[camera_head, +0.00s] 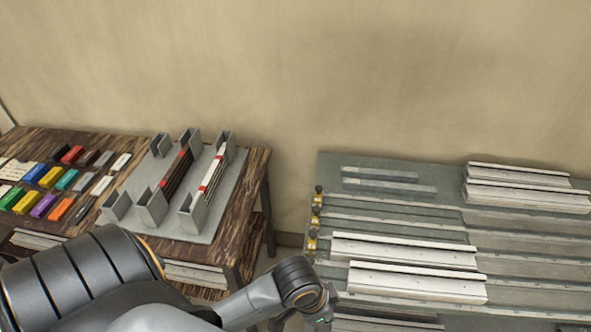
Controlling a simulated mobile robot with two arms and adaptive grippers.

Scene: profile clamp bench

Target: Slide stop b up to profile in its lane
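Small yellow-and-dark pieces sit at the left ends of the lanes on the grey bench (390,214); they look like stops. One is the upper piece (317,200), another the lower piece (312,238). I cannot tell which is stop b. A white profile (403,251) lies along one lane, and a second white profile (417,283) lies along a lane nearer to me. The visible upper piece stands left of the profiles, with a gap. One of my arms crosses the bottom left, its elbow or wrist joint near the bench's front left corner.
Two grey bars (380,174) lie at the back of the bench. Stacked white profiles (528,187) lie at the back right. A wooden table (255,185) at left carries a grey rack (225,195) with rods and several coloured blocks. A gap separates table and bench.

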